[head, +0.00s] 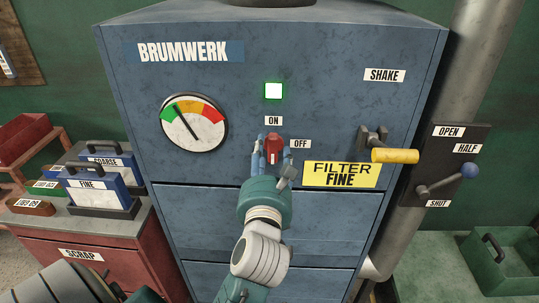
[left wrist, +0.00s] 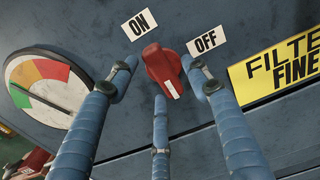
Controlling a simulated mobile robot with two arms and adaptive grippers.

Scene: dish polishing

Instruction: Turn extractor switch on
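The red switch knob (head: 273,148) is on the front of the blue BRUMWERK cabinet, below the ON label (head: 273,120) and left of the OFF label (head: 300,144). The knob also shows in the left wrist view (left wrist: 163,68). Its white mark is at the lower end, opposite ON. My left gripper (head: 274,157) is at the knob, its fingers spread around it. In the left wrist view, the right fingertip is close to the knob and a gap shows at the left fingertip; contact is unclear. A square lamp (head: 273,91) above glows white-green. My right gripper is out of view.
A yellow-handled SHAKE lever (head: 394,156) sticks out at right. Beyond it is a blue-knobbed lever (head: 452,182) on a plate marked OPEN, HALF, SHUT. A gauge (head: 193,122) is left of the knob. Filter boxes (head: 98,190) stand at left.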

